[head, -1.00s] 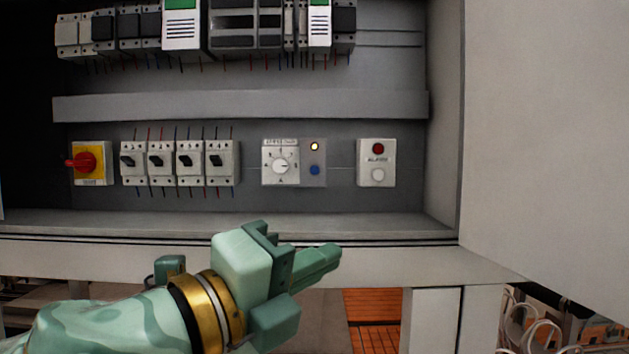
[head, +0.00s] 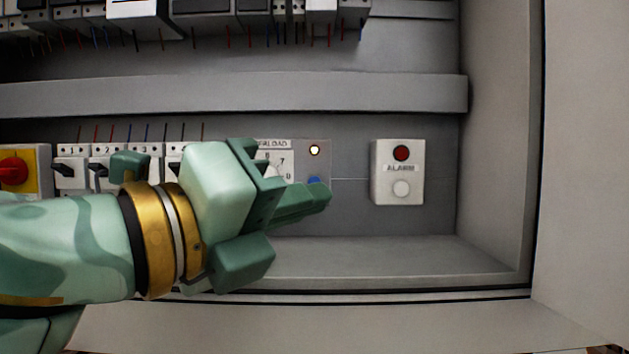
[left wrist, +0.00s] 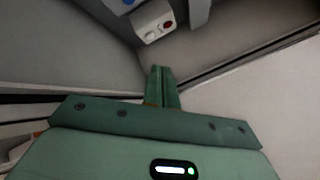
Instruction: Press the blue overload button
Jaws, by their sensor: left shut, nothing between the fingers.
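The blue overload button (head: 314,181) is on the grey panel, below a small lit lamp (head: 314,150) and right of the overload dial (head: 278,165). My left gripper (head: 326,194) is shut and empty. In the head view its fingertips overlap the lower part of the button; I cannot tell whether they touch it. The gripper hides part of the dial. In the left wrist view the shut fingers (left wrist: 162,75) point up toward the panel, and a bit of blue (left wrist: 127,2) shows at the top edge. My right gripper is not in view.
The alarm box (head: 397,172) with a red lamp and a white button is to the right. Numbered breakers (head: 72,170) and a red-yellow switch (head: 18,171) are to the left. A grey duct (head: 230,95) runs above. The cabinet's side wall (head: 500,130) bounds the right.

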